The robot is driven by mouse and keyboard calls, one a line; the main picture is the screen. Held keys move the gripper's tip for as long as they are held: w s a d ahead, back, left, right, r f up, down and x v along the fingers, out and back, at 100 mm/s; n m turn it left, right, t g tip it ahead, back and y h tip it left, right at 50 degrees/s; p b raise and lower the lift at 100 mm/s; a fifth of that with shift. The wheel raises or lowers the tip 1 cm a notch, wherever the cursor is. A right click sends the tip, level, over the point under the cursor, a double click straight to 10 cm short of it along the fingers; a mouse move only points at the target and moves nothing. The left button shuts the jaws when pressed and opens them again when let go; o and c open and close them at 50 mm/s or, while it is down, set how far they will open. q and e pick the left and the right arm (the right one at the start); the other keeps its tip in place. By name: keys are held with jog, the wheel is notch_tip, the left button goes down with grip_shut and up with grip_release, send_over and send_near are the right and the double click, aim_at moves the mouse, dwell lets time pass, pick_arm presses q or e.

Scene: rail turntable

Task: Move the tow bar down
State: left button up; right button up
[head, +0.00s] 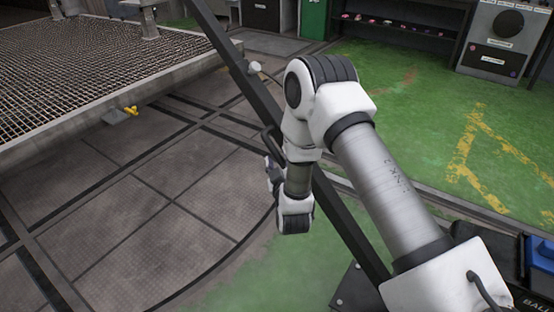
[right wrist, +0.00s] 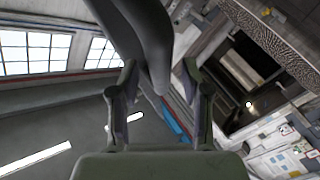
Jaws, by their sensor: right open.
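The tow bar (head: 345,222) is a long dark beam running diagonally through the head view, from the top left down to the lower right. A small looped handle (head: 268,141) shows on its side, by my right gripper (head: 270,172). The gripper is small in the head view and partly hidden by my wrist. In the right wrist view my right gripper (right wrist: 160,88) has its two fingers apart. A thick dark grey rounded bar (right wrist: 148,40), which looks like the handle, reaches from the top to between the fingertips. I cannot tell whether they touch. My left gripper is not in view.
A turntable floor of dark panels (head: 150,185) lies at left, with a mesh-topped platform (head: 95,75) and a small yellow piece (head: 130,111) at its edge. The green floor (head: 420,110) at right is open. A blue box (head: 541,254) is at the right edge.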

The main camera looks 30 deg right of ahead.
jog(key=shift+x, duration=1.05)
grip_shut()
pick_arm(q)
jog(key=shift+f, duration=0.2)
pick_arm(e)
jog(key=shift+f, duration=0.15)
